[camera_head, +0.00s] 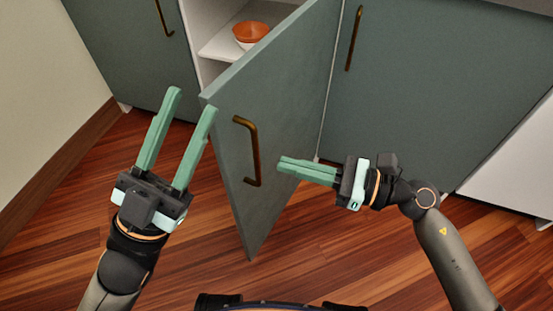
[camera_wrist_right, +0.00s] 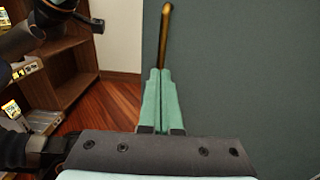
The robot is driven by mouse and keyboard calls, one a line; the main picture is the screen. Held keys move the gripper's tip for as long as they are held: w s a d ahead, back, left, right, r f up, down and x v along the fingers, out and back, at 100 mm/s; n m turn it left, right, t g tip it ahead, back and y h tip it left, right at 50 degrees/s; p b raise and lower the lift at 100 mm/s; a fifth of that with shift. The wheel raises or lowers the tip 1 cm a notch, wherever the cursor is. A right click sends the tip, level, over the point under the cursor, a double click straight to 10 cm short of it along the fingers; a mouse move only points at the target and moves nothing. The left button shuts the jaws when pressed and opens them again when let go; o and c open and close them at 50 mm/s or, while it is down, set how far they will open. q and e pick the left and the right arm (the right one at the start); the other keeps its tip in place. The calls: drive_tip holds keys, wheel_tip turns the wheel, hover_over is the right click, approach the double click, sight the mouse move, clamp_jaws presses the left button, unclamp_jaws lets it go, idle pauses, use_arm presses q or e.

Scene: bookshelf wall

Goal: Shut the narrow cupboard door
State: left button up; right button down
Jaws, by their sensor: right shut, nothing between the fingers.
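The narrow cupboard door (camera_head: 285,110) is grey-green and stands wide open toward me. Its bronze handle (camera_head: 254,152) faces right in the head view; the handle also shows beyond the fingertips in the right wrist view (camera_wrist_right: 165,35). My right gripper (camera_head: 281,166) is shut and empty, to the right of the door's outer face, close to the handle; I cannot tell whether it touches. My left gripper (camera_head: 193,101) is open and empty, to the left of the door's free edge.
Inside the open cupboard, an orange bowl (camera_head: 250,33) sits on a white shelf (camera_head: 222,45). Closed doors flank it at left (camera_head: 125,45) and right (camera_head: 425,90). The wooden floor (camera_head: 330,250) is clear. A brown bookshelf (camera_wrist_right: 65,65) shows in the right wrist view.

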drive_tip(key=x, duration=0.3)
drive_tip(key=shift+a, duration=0.2)
idle(0.3)
